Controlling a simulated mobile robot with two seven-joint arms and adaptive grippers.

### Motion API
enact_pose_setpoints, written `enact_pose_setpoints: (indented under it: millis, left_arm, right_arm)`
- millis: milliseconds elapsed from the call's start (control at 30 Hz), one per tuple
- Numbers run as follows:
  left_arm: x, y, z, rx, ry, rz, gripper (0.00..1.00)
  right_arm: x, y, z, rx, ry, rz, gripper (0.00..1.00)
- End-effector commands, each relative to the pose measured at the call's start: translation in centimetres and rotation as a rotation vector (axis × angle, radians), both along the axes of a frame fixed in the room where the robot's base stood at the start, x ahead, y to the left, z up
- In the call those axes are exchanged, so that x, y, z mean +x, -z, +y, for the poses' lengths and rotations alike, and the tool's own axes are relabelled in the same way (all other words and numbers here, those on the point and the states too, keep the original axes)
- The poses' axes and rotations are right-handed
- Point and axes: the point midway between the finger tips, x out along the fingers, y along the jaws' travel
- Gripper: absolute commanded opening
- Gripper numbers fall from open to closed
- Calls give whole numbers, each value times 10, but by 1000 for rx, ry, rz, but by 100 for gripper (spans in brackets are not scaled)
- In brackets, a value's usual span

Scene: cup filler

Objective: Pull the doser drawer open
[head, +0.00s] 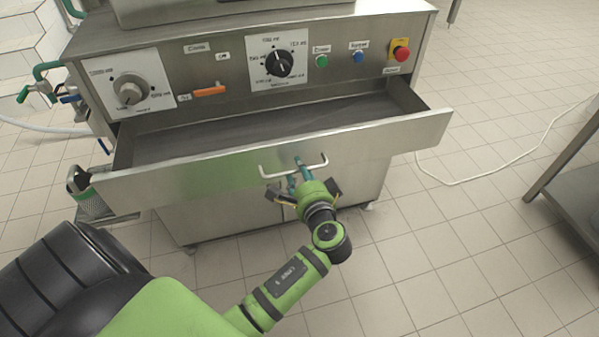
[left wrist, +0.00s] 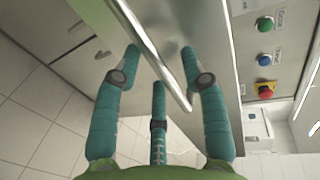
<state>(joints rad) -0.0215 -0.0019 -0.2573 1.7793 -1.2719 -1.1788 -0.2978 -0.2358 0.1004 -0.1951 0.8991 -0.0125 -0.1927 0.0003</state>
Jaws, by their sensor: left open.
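The doser drawer (head: 270,158) stands pulled out from the steel machine, with its empty inside showing. Its pale bar handle (head: 318,163) is on the middle of the front panel. My left gripper (head: 297,168) is at the handle, reaching up from below in the head view. In the left wrist view the teal fingers of my left gripper (left wrist: 161,62) are spread apart. A bright metal bar, which looks like the handle (left wrist: 158,65), runs slantwise between them. I cannot tell whether any finger touches it.
The machine's control panel (head: 218,72) above the drawer has dials, an orange switch and several buttons. A steel table (head: 572,180) is at the right edge. Tiled floor (head: 430,260) is free at the front right.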

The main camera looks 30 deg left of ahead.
Motion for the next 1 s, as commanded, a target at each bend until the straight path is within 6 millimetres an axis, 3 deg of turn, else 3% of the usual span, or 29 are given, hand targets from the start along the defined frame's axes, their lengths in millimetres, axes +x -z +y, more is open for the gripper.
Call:
enact_pose_setpoints:
  millis: [400,500,533,733,1000]
  left_arm:
    - [7,3,9,0,-1,0,43]
    - [7,3,9,0,-1,0,3]
    - [7,3,9,0,-1,0,0]
    - [5,3,7,0,-1,2,0]
    - [-19,3,-22,-3,-1,4,0]
  right_arm:
    - [0,0,0,0,1,2,0]
    - [0,0,0,-1,1,2,0]
    - [0,0,0,-1,1,2,0]
    - [0,-1,0,-1,1,1,0]
    - [0,-2,-3,1,-7,-26,0]
